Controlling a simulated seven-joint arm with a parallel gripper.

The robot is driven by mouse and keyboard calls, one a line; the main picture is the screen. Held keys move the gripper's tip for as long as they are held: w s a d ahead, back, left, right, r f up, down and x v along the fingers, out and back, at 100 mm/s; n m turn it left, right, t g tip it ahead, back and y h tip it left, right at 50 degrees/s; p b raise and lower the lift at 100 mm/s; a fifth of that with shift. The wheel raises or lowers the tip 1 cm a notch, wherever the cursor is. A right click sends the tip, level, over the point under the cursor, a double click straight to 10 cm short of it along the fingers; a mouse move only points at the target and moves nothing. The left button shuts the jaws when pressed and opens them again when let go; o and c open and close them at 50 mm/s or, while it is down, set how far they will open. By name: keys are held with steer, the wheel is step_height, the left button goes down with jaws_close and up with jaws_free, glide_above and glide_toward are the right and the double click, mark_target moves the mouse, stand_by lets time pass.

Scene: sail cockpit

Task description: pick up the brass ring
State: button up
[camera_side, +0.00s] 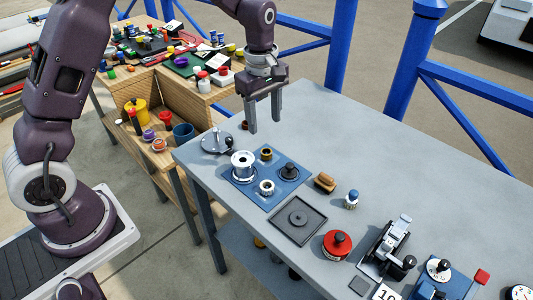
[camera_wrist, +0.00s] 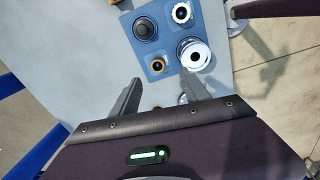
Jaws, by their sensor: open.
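The brass ring (camera_side: 266,153) stands on the back corner of a blue mat (camera_side: 257,197) on the grey table. My gripper (camera_side: 264,126) is open and empty, fingers pointing down, above the table and apart from the ring. In the wrist view my gripper (camera_wrist: 160,77) shows both fingers spread.
A silver cylinder (camera_side: 242,165), a black knobbed part (camera_side: 289,172) and a pale ring (camera_side: 266,188) share the mat. A knobbed metal disc (camera_side: 214,144) lies left. A brown block (camera_side: 324,182) and dark tray (camera_side: 298,221) lie right. The table's back right is clear.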

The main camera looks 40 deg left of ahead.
mark_target(268, 155)
steer(key=shift+n+g, duration=0.3)
steer(key=shift+n, duration=0.5)
steer(key=f, duration=0.3)
steer(key=w+f, duration=0.1)
steer(key=f, duration=0.7)
steer(key=shift+w+a+f, duration=0.2)
steer(key=shift+w, duration=0.1)
jaws_close()
